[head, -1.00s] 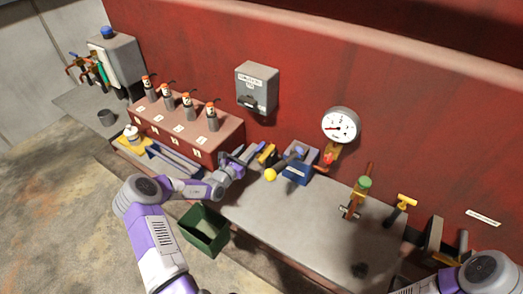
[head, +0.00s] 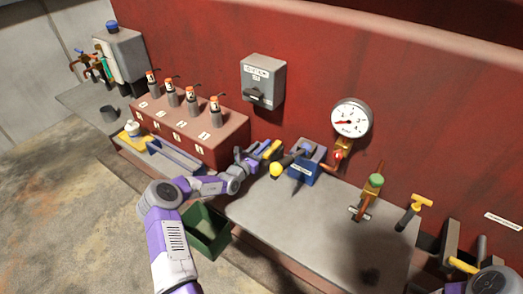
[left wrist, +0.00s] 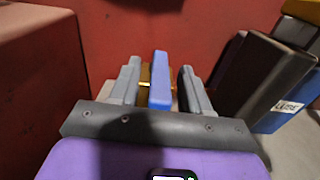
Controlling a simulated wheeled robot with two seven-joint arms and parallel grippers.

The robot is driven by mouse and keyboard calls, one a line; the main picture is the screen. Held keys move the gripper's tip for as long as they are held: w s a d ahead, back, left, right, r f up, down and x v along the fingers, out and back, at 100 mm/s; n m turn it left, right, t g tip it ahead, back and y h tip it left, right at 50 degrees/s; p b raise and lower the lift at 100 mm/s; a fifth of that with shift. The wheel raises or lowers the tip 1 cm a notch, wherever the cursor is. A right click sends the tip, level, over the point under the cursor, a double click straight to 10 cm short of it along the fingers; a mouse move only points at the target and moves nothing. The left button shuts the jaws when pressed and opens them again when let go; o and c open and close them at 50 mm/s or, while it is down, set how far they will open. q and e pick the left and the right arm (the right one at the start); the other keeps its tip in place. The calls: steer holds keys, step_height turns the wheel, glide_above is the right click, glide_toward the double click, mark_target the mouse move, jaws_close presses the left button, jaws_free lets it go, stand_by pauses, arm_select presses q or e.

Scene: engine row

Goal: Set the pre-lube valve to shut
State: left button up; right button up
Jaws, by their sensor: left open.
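A blue lever (left wrist: 160,80) stands upright in the left wrist view, in front of brass-coloured parts by the red wall; I take it to be the pre-lube valve's handle. My left gripper (left wrist: 158,88) is open, with one finger on each side of the lever and visible gaps between. In the head view the left gripper (head: 243,160) is low at the wall, just left of a yellow fitting (head: 271,149). The lever's lower part is hidden by the gripper.
A red-brown cabinet (head: 195,135) stands left. A green bin (head: 205,232) is below the bench edge. The grey bench top (head: 320,222) is mostly clear.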

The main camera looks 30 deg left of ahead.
arm_select(q)
steer(key=shift+w, duration=0.65)
jaws_close()
